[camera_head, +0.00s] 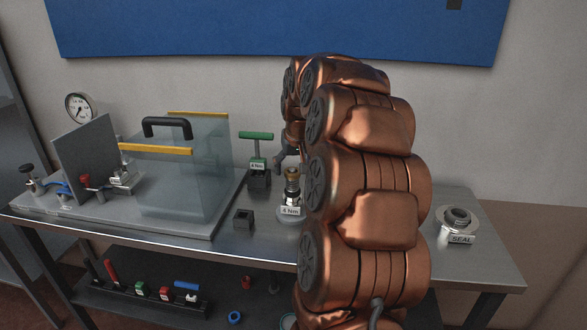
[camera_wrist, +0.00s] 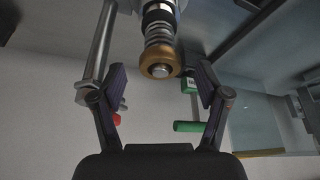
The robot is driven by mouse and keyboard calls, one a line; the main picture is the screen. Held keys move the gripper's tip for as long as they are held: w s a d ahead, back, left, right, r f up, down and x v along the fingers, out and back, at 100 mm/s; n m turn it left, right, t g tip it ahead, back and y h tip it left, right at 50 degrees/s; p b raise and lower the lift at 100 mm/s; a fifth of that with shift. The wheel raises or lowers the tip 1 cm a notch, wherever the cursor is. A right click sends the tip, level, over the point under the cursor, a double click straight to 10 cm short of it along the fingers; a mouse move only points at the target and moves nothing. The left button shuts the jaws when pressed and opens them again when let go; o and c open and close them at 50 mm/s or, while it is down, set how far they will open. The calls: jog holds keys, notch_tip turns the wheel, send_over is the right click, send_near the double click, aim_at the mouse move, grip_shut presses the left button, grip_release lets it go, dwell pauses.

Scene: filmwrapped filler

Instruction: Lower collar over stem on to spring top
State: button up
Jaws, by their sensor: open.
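The brass collar (camera_wrist: 160,63) sits around the stem (camera_wrist: 160,73), whose round end shows through its middle. The coiled spring (camera_wrist: 159,42) is directly behind the collar in the wrist view, and I see no clear gap between them. My gripper (camera_wrist: 162,75) is open, with one finger on each side of the collar and space between pads and collar. In the head view my arm hides most of the gripper.
A green T-handled tool (camera_head: 257,136) stands behind the assembly. A small black square holder (camera_head: 243,219) is at front left. A clear guard (camera_head: 180,178) with yellow edges stands further left. A ring-shaped part labelled SEAL (camera_head: 457,219) is on the right of the bench.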

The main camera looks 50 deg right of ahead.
jog(key=v, duration=1.1)
jog(key=shift+r, duration=0.1)
